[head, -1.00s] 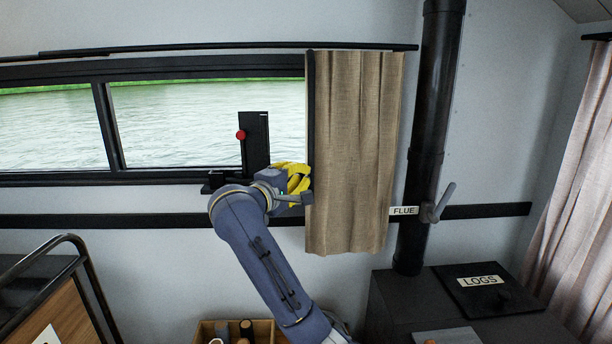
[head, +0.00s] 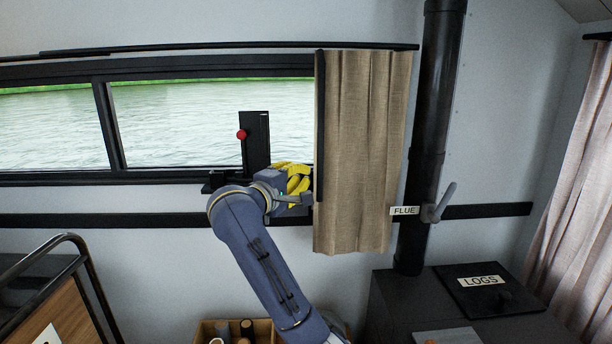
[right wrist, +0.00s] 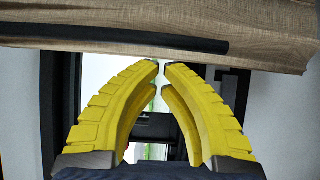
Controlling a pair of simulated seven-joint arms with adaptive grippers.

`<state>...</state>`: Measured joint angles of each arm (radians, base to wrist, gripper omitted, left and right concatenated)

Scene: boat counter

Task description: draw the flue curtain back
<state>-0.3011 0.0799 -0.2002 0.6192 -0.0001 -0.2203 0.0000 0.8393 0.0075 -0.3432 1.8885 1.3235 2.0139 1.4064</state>
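The flue curtain (head: 362,150) is a beige cloth hanging from a black rail beside the flue pipe, with a dark bar (head: 319,125) along its left edge. My right gripper (head: 308,184) is just left of that bar, low on the curtain. In the right wrist view my yellow fingers (right wrist: 161,70) have their tips almost together, with nothing seen between them. The curtain (right wrist: 110,30) and its dark bar (right wrist: 150,43) lie just beyond the tips. I cannot tell whether the fingers touch the bar. My left gripper is not in view.
The black flue pipe (head: 428,130) stands right of the curtain, with a FLUE label (head: 405,210) and a grey handle (head: 440,205). A black holder with a red knob (head: 241,134) stands by the window. A LOGS lid (head: 482,281) and a wooden box (head: 207,328) are below.

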